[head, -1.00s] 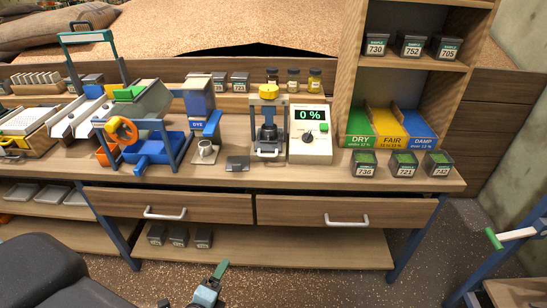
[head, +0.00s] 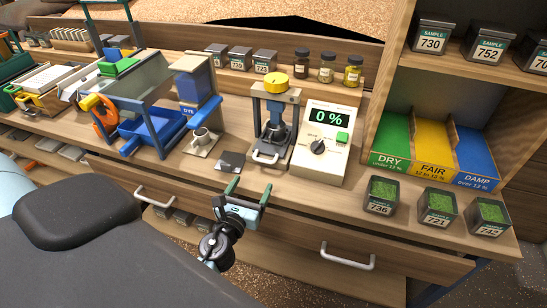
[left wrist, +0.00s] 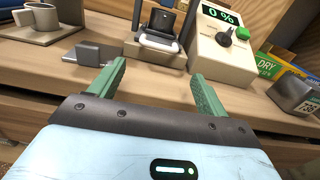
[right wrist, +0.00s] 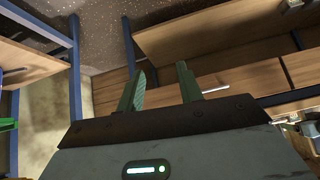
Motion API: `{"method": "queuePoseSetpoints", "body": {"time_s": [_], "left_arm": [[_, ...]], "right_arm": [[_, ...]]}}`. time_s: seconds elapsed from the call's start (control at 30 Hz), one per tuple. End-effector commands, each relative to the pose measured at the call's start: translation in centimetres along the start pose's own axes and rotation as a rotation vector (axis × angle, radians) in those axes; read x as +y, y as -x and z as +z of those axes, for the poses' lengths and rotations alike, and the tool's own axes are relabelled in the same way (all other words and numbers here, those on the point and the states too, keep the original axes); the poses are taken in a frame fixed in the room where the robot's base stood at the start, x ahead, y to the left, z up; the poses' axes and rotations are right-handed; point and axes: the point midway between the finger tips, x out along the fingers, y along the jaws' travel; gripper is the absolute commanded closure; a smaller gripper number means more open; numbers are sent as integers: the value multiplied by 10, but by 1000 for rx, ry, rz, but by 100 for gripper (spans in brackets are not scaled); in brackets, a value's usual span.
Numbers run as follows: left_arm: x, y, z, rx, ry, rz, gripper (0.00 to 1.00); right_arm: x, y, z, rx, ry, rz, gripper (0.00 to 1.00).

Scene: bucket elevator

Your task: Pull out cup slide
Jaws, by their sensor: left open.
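The press (head: 277,115) with a yellow knob stands on the bench. A light handle (head: 265,156) sticks out at its front base, which I take to be the cup slide's. The handle also shows in the left wrist view (left wrist: 158,43), above the gap between the fingers. The cup itself is partly hidden inside the press frame. My left gripper (head: 250,189) is open and empty, in front of the bench edge and short of the handle. My right gripper (right wrist: 161,85) is open and empty in the right wrist view, away from the press; it is outside the head view.
A white meter (head: 322,142) reading 0 % stands right of the press. A small dark plate (head: 231,162) and a cup on a stand (head: 202,141) are to its left. Several green-filled sample boxes (head: 437,206) sit at the right front. Drawers with handles (head: 348,258) lie below.

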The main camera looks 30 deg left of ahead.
Motion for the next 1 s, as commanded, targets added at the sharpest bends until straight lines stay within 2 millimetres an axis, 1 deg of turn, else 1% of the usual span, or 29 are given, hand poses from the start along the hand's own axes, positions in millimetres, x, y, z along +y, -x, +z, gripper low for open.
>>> {"method": "queuePoseSetpoints", "body": {"time_s": [0.17,0.37,0.47,0.7,0.8,1.0], "left_arm": [[0,-3,2,-8,-42,1,24],[0,-7,3,-10,-41,1,24],[0,-17,4,-11,-40,2,24],[0,-53,4,-11,-39,1,24],[0,-65,3,-9,-40,2,24],[0,-79,3,-9,-40,1,24]], "right_arm": [[0,0,3,-5,2,-1,64],[-3,4,13,-26,-5,-3,64],[-4,6,15,-32,-11,-3,64],[-5,5,10,-23,-16,-2,64],[-5,5,8,-19,-15,-1,64],[-4,4,5,-11,-12,-1,64]]}}
